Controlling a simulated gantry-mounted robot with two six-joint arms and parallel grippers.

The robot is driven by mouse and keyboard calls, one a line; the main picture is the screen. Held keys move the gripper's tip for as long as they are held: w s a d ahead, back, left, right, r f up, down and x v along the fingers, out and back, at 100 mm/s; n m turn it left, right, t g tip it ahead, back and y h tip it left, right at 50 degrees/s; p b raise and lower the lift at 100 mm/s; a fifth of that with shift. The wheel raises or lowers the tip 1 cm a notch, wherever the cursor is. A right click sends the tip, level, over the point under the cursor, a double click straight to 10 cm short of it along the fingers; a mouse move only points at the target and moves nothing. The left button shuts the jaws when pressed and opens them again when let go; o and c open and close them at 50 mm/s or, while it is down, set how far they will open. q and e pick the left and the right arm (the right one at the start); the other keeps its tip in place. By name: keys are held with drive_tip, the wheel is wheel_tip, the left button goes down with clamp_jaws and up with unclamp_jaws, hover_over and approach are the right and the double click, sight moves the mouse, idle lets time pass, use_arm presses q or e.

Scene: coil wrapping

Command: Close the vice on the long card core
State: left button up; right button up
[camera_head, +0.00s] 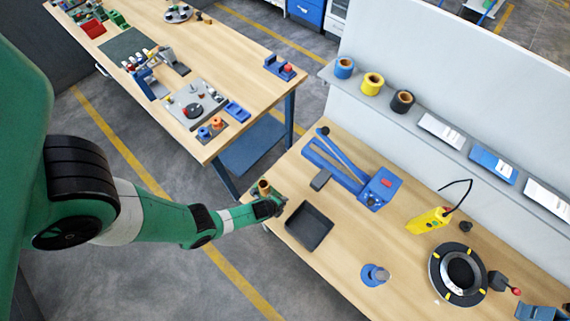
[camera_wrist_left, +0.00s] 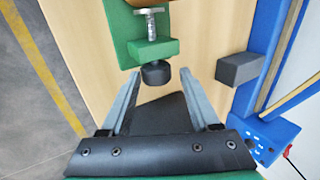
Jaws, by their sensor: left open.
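The green vice (camera_wrist_left: 150,50) is at the top of the left wrist view, with a metal screw and a dark round knob (camera_wrist_left: 157,73) facing me. A brown piece of the card core (camera_wrist_left: 170,4) shows at the top edge, mostly cut off. In the head view the core (camera_head: 264,185) stands at the bench's left corner, and my gripper hides most of the vice. My left gripper (camera_wrist_left: 160,74) is open, its fingertips on either side of the knob with gaps showing. I cannot tell whether the core touches both jaws. My right gripper is not in view.
A black tray (camera_head: 291,232) lies right of my left gripper. Beyond it are a small grey block (camera_head: 320,180) and a long blue tool (camera_head: 335,166). A yellow device (camera_head: 428,221) and a black ring (camera_head: 437,270) lie further right. A second table (camera_head: 225,72) stands behind.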

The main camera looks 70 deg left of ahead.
use_arm(q)
drive_tip(key=shift+s+d+f+t+b, duration=0.2)
drive_tip(key=shift+s+f+t+b, duration=0.15)
drive_tip(key=shift+f+b, duration=0.35)
drive_tip(key=shift+w+r+t+y, duration=0.1)
drive_tip(key=shift+r+t+y, duration=0.15)
drive_tip(key=shift+y, duration=0.05)
drive_tip(key=shift+r, duration=0.35)
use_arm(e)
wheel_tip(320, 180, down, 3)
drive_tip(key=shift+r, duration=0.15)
use_arm(q)
drive_tip(key=shift+a+f, duration=0.1)
drive_tip(key=shift+f+b, duration=0.25)
drive_tip(key=shift+b, duration=0.05)
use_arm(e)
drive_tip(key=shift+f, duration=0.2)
use_arm(q)
drive_tip(key=shift+c, duration=0.2)
